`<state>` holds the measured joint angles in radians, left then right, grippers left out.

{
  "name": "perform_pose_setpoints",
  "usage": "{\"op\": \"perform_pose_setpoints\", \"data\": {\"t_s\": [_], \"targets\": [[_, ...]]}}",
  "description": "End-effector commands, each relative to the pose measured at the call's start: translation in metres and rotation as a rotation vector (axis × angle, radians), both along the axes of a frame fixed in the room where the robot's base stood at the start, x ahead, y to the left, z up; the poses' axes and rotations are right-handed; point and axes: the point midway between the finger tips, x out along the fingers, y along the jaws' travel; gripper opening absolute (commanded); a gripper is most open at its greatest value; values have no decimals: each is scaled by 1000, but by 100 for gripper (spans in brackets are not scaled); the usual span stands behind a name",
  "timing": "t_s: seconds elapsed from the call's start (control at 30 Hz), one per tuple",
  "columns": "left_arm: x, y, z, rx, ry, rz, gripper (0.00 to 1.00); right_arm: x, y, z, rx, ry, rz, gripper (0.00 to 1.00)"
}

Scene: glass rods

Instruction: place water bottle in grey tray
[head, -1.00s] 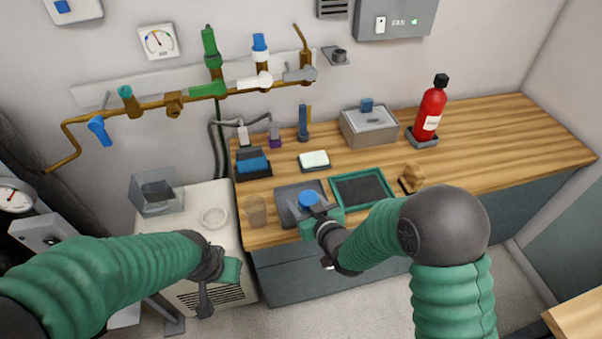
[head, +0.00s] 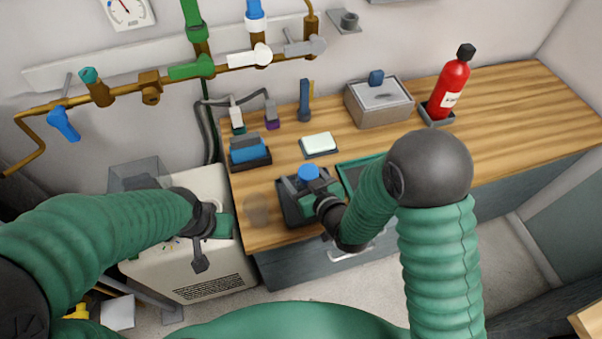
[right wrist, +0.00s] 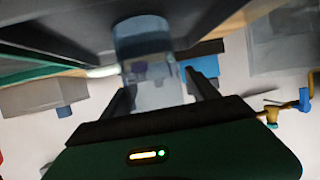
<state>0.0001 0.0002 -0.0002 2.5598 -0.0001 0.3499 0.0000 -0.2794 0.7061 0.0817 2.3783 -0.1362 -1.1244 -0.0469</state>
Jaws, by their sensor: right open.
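The water bottle shows in the head view as a blue cap (head: 308,173) above the dark grey tray (head: 288,213) near the counter's front edge. My right gripper (head: 311,190) is at the bottle and hides much of it. In the right wrist view the clear bluish bottle (right wrist: 150,62) stands between the two fingers (right wrist: 160,98), which are open on either side of it. The grey tray (right wrist: 70,35) fills the top of that view, and the bottle's end overlaps it. My left gripper (head: 209,240) hangs in front of the white cabinet, away from the bottle; its jaws are unclear.
A clear cup (head: 257,210) stands left of the tray. A green-rimmed tray (head: 350,172) is to the right, partly behind my right arm. A blue sponge holder (head: 249,153), a white block (head: 319,144), a grey box (head: 380,102) and a red extinguisher (head: 450,88) stand farther back.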

Motion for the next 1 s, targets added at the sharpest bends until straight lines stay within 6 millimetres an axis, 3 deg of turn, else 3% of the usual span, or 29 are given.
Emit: {"op": "perform_pose_setpoints", "data": {"t_s": [0.37, 0.47, 0.63, 0.67, 0.7, 1.0], "targets": [[0, 0, 0, 0, 0, 0, 0, 0, -2, 1, 1, -1, -2, 79], [0, 0, 1, 0, 0, 0, 0, -7, -5, 5, 0, -1, -2, 79], [0, 0, 1, 0, 0, 0, 0, -36, -21, 18, 0, -1, -2, 79], [0, 0, 6, 0, 1, 0, 0, -41, -24, 23, 1, -1, -2, 79], [-1, 0, 25, 0, 2, 0, 0, -43, -24, 31, -1, 4, -2, 79], [0, 0, 95, 0, 0, 0, 0, -71, -40, 44, -1, 6, -1, 79]]}}
